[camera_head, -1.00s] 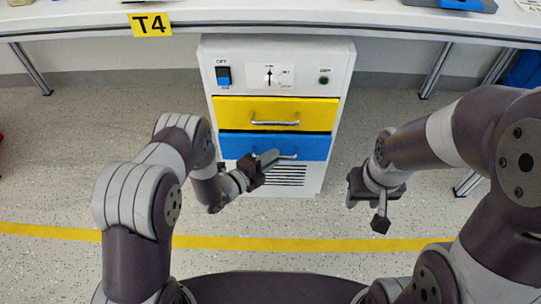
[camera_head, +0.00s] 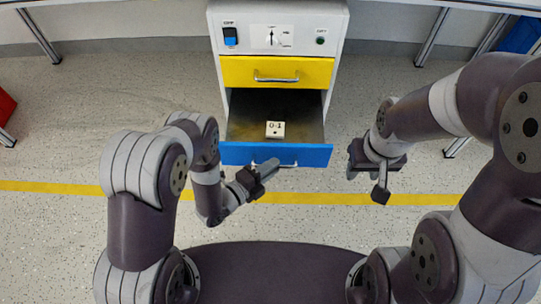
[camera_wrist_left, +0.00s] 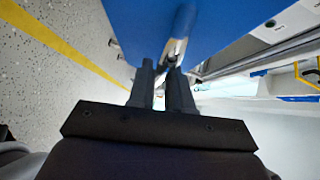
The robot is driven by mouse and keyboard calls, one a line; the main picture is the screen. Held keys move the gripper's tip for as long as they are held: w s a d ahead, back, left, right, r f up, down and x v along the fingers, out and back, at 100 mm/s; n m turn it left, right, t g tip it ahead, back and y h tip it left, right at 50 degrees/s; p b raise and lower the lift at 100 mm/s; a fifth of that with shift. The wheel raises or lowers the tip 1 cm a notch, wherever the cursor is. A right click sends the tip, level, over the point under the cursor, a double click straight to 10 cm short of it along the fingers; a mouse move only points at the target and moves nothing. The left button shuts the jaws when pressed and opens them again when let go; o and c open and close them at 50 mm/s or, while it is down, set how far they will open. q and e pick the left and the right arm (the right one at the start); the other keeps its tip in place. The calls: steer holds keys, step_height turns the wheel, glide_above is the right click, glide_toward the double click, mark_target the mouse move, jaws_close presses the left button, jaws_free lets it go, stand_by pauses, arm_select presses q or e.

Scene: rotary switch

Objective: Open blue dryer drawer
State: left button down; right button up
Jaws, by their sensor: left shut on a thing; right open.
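The blue drawer (camera_head: 300,155) of the white dryer cabinet (camera_head: 214,40) is pulled well out in the head view. Inside it lies a small white block marked "0-1" (camera_head: 275,129). My left gripper (camera_head: 268,168) is at the silver handle on the blue front, its fingers shut on it. The left wrist view shows the fingers (camera_wrist_left: 166,85) around the handle (camera_wrist_left: 178,42), with the blue front (camera_wrist_left: 140,25) close above. My right gripper (camera_head: 378,178) is open and empty, to the right of the drawer and apart from it.
The yellow drawer (camera_head: 245,72) above is closed. The panel carries a blue switch (camera_head: 230,37), a dial (camera_head: 271,36) and a green button (camera_head: 320,41). A yellow line (camera_head: 60,188) crosses the open floor. Table legs (camera_head: 432,38) stand at both sides.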

arm_select(q)
steer(key=shift+s, duration=0.25)
steer(key=c, duration=1.1)
jaws_free()
steer(key=p+v, duration=0.4)
steer(key=v, duration=0.8)
steer(key=shift+s+a, duration=0.25)
